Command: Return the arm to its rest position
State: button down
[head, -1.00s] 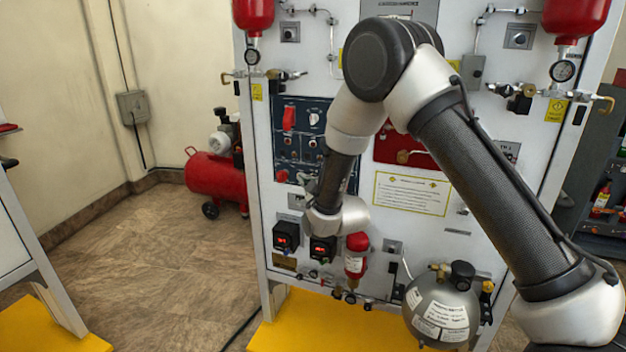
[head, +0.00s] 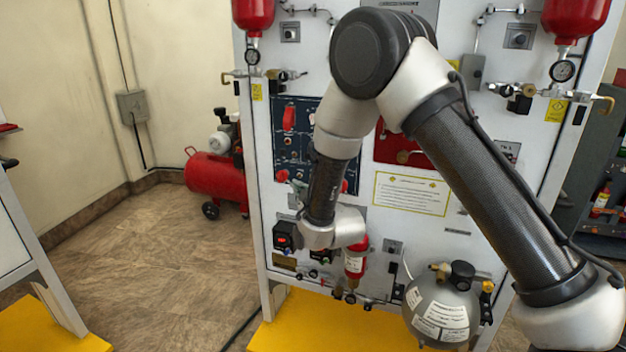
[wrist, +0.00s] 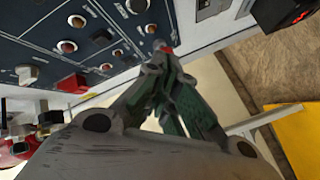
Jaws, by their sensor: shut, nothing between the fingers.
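My gripper (wrist: 163,66) is shut and empty in the wrist view, with its dark green fingers together. In the head view a small part of my gripper (head: 299,188) shows to the left of my forearm, in front of the panel. The blue control panel (wrist: 60,45) with knobs and switches lies beyond the fingers in the wrist view. It also shows in the head view (head: 291,150), partly covered by my arm. I cannot tell whether the fingertips touch the panel.
The white trainer cabinet (head: 258,200) stands close behind my arm. A red-display meter (head: 287,236) is beside my wrist. A red cylinder (head: 355,258) and a grey tank (head: 437,308) are lower. A red compressor (head: 215,178) stands at left, with open floor (head: 165,255) before it.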

jog(key=s+d+f+m+g+h, duration=0.1)
jog(key=s+f+g, duration=0.2)
jog(key=f, duration=0.3)
jog(key=s+d+f+m+g+h, duration=0.1)
jog(key=s+f+m+g, duration=0.15)
jog(key=f, duration=0.45)
jog(key=s+d+m+g+h, duration=0.1)
jog(key=s+d+g+h, duration=0.1)
jog(key=s+d+g, duration=0.4)
jog(key=s+d+r+m+h, duration=0.1)
jog(key=s+d+r+m, duration=0.4)
jog(key=s+d+r, duration=0.8)
jog(key=s+d+r+m+h, duration=0.2)
jog(key=s+d+r+m, duration=0.3)
jog(key=s+d+r, duration=0.9)
jog(key=d+r, duration=0.2)
jog(key=d, duration=0.3)
jog(key=shift+d+r+h, duration=0.3)
jog(key=shift+r, duration=0.05)
jog(key=shift+m, duration=0.25)
